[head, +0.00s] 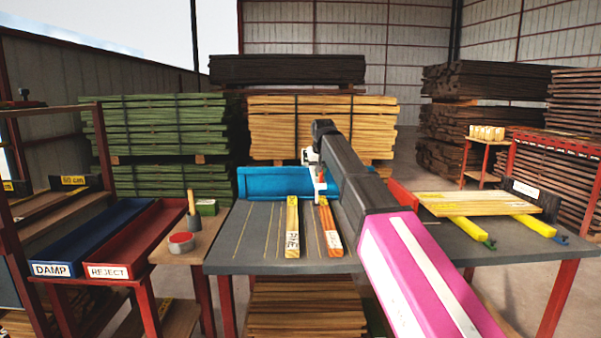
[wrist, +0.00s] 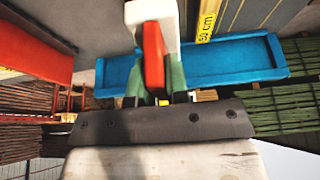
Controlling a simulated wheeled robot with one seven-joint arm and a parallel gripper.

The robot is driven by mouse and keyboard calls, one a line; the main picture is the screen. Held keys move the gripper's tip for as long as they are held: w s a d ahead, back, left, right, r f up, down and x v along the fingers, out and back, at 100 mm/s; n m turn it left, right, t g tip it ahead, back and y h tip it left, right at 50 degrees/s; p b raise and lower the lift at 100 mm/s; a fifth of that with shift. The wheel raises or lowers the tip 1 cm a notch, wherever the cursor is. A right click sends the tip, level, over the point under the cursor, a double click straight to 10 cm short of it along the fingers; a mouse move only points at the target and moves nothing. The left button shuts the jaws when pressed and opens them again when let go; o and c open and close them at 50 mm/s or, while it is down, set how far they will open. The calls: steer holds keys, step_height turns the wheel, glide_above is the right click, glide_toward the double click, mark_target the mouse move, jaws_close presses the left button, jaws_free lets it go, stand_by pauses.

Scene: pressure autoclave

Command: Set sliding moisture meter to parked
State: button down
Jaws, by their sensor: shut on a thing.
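The moisture meter appears to be the white block (wrist: 150,12) with a red grip in the wrist view. My gripper (wrist: 154,72) has a green finger on each side of the red grip and is shut on it. In the head view my gripper (head: 316,168) is small, at the far end of the grey table (head: 240,235), near the back end of an orange-brown board (head: 330,230). The white meter body (head: 319,188) shows just under it. My arm hides the table to its right. Any track or parked mark for the meter cannot be made out.
A pale board (head: 292,228) lies left of the orange-brown one. A blue trough (head: 270,183) runs along the table's back edge. Blue DAMP (head: 88,240) and red REJECT (head: 140,240) trays stand left. Yellow planks (head: 480,203) lie right. The table's left part is clear.

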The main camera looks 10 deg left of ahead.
steer(key=w+d, duration=0.2)
steer(key=d, duration=0.8)
steer(key=w+d, duration=0.2)
steer(key=d, duration=0.8)
steer(key=shift+w+d, duration=0.15)
steer(key=shift+w, duration=0.25)
steer(key=c, duration=1.1)
jaws_free()
steer(key=shift+d, duration=0.15)
steer(key=v, duration=1)
steer(key=shift+s+r, duration=0.15)
steer(key=shift+r, duration=0.2)
